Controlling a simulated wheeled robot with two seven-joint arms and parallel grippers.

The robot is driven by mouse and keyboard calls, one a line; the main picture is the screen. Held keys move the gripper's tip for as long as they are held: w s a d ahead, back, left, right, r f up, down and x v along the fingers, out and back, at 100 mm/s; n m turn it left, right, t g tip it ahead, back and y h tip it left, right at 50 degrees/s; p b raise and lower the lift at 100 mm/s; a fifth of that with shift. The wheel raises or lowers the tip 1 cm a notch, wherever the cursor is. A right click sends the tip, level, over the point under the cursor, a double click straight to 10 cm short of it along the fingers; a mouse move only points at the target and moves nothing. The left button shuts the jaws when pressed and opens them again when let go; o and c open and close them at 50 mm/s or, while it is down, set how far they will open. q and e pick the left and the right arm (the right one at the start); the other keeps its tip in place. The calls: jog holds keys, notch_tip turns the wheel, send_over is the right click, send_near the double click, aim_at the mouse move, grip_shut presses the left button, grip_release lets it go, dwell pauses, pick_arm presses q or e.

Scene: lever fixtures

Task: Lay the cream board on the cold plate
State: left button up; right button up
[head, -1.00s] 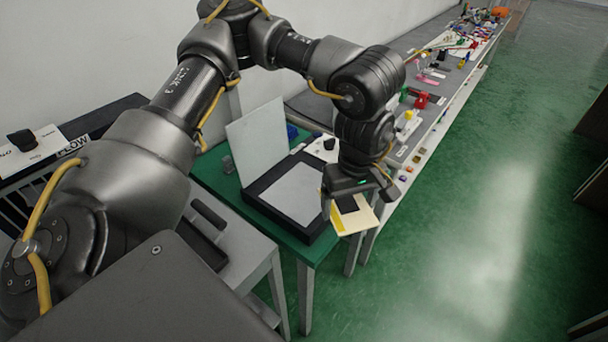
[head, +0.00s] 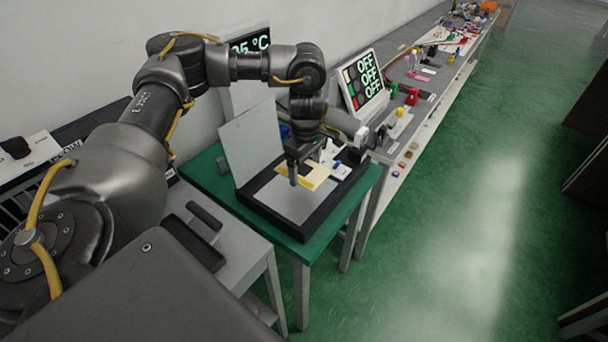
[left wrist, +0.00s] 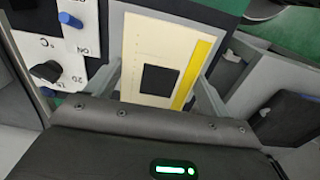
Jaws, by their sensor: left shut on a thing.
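The cream board (head: 318,172), with a yellow stripe and a dark square, is in my left gripper (head: 303,178). In the left wrist view the board (left wrist: 140,45) sits between the two fingers (left wrist: 165,88), which are shut on it. The cold plate (head: 288,204) is a pale grey square in a black frame on the green table, with a grey lid standing up at its back left. The board is over the far right part of the plate. I cannot tell whether it touches. My right gripper is not in view.
A white panel (left wrist: 55,45) with a black knob and a blue button lies beside the plate. A display reading OFF (head: 364,82) stands behind it. Another display (head: 250,42) shows °C behind the arm. A grey bench with small items runs away to the back right.

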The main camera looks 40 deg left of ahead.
aim_at(305, 163)
pick_arm(q)
jog(key=f, duration=0.1)
jog(key=w+a+f, duration=0.2)
jog(key=f, duration=0.1)
jog(key=shift+w, duration=0.15)
jog(key=shift+w+a+f, duration=0.1)
jog(key=shift+f, duration=1.4)
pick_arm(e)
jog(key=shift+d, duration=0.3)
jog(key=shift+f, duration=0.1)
pick_arm(q)
jog(key=shift+f, duration=0.15)
jog(key=o, duration=0.9)
jog(key=shift+o, duration=0.2)
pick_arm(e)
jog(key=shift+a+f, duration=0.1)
